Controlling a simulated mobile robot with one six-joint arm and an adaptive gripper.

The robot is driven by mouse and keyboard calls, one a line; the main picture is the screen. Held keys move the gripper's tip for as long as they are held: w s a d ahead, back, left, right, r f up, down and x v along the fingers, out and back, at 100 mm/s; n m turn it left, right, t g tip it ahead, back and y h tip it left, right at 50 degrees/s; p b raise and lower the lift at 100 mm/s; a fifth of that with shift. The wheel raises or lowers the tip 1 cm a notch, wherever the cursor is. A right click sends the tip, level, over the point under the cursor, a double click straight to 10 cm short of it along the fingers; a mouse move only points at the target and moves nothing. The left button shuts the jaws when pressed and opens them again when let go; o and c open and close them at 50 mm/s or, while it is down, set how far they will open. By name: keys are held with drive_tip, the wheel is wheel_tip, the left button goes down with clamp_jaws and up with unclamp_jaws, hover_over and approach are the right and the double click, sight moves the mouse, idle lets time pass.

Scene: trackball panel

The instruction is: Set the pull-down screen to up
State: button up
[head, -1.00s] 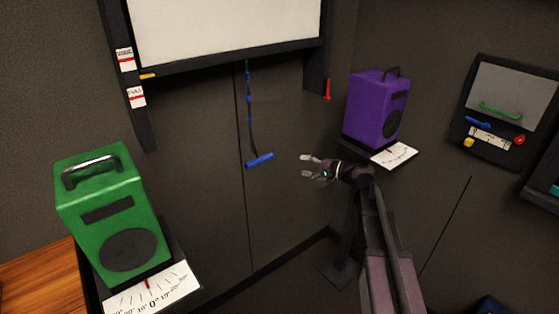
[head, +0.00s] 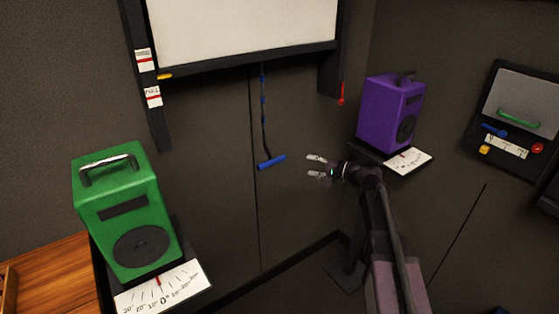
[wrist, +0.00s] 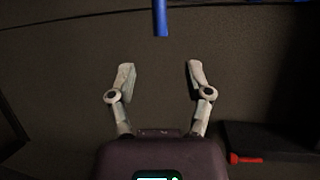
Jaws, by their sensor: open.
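The pull-down screen (head: 245,25) is a white sheet in a dark frame at the top of the head view. Its dark bottom bar (head: 240,60) has a yellow pointer (head: 165,76) at its left end, between two labels on the left post. A blue cord (head: 264,105) hangs from the bar to a blue pull handle (head: 271,162). My gripper (head: 317,166) is open and empty, to the right of the handle and apart from it. In the wrist view, a blue bar, seemingly the handle (wrist: 161,18), lies beyond and between the open fingers (wrist: 160,80).
A green speaker (head: 127,210) stands at left on a stand with an angle scale (head: 160,289). A purple speaker (head: 388,112) stands right of my gripper, above another scale (head: 411,161). A red lever (head: 341,93) is on the right post. A control panel (head: 510,115) is at far right.

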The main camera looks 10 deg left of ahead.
sight(282, 160)
drive_tip(key=b+x, duration=0.2)
drive_tip(key=x, duration=1.1)
drive_tip(key=shift+a+f, duration=0.15)
clamp_jaws()
